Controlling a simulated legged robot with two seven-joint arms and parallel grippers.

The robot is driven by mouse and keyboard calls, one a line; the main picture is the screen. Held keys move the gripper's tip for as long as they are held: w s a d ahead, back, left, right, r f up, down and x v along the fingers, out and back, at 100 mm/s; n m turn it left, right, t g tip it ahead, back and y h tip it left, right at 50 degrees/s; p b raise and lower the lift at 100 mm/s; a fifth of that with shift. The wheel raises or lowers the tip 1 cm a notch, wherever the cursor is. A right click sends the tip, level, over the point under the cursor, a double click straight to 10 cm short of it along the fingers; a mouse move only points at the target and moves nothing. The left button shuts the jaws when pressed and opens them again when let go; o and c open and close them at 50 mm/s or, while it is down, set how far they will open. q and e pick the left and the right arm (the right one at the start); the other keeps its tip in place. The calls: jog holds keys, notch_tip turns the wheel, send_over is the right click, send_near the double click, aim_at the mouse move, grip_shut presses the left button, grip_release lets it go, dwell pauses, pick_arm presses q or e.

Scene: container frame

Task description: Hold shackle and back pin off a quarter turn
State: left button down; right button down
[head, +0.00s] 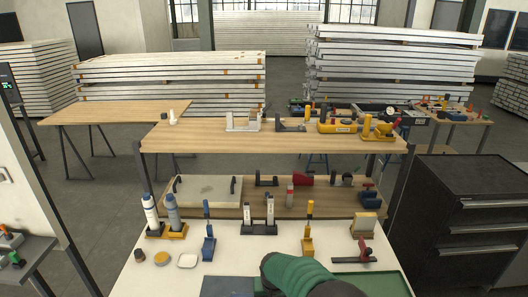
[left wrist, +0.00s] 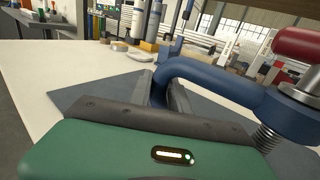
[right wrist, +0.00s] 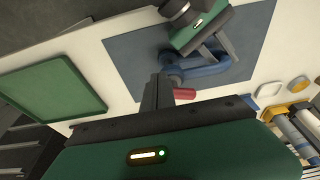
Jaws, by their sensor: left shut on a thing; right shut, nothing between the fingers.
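The blue shackle (left wrist: 215,75) is in my left gripper (left wrist: 168,90), whose fingers are shut on its bow. Its eye end points right in the left wrist view. The pin (left wrist: 268,138) passes through the eye, with thread showing below it and a grey collar and red handle (left wrist: 300,45) above. In the right wrist view the shackle (right wrist: 195,70) is over the dark blue mat, with the red handle (right wrist: 183,94) beside my right fingers. My right gripper (right wrist: 160,82) is shut and empty; whether it touches the handle I cannot tell. In the head view my green arm part hides the shackle.
The dark blue mat (right wrist: 130,50) lies on the white table. A green tray (right wrist: 50,90) lies on the other side of my right gripper from the bottles. A yellow-based bottle stand (head: 170,232), tools in stands and a red clamp (head: 365,252) line the table's back edge.

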pick_arm(q)
jog(key=shift+s+f, duration=0.1)
jog(key=shift+f, duration=0.1)
pick_arm(e)
jog(key=v, duration=0.3)
jog(key=w+v, duration=0.1)
jog(key=v, duration=0.1)
jog(key=shift+w+r, duration=0.15)
jog(key=shift+r, duration=0.35)
pick_arm(q)
jog(key=c, duration=1.1)
grip_release()
jog(key=shift+c, duration=0.2)
